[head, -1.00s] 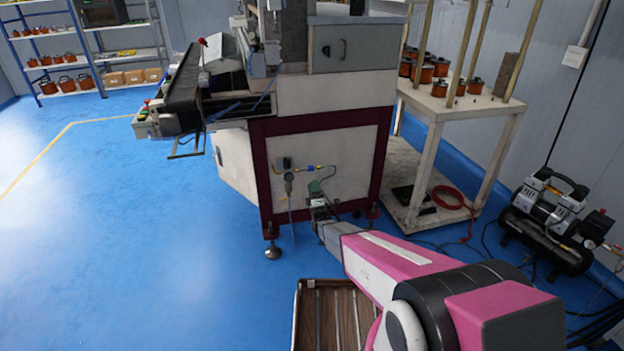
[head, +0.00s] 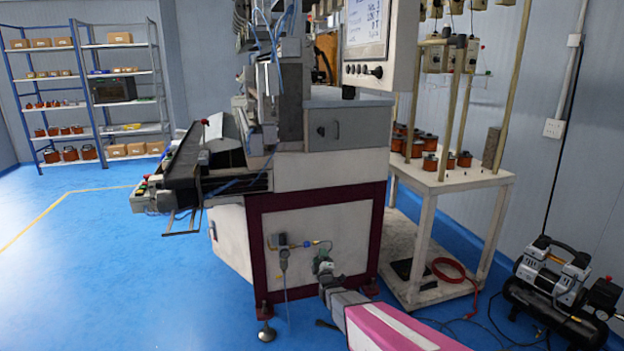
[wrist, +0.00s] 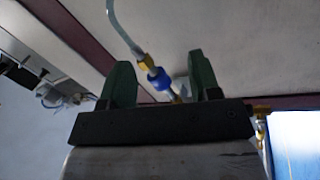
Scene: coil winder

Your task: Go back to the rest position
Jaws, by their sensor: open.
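My gripper (head: 324,266) is in front of the lower side panel of the coil winder (head: 310,232), close to a small air fitting (head: 283,243) with a gauge and brass joints. In the wrist view my gripper (wrist: 165,85) has its two green fingers apart, with nothing held between them. Behind the fingers, a blue and brass connector (wrist: 158,78) on a clear hose shows in the gap. I cannot tell whether the fingers touch it.
A white table (head: 450,181) with orange coils stands right of the winder. A red hose (head: 455,268) lies on its low shelf. A black compressor (head: 550,290) sits at the right. Shelves (head: 124,104) stand at the back left. Blue floor (head: 110,270) is clear at left.

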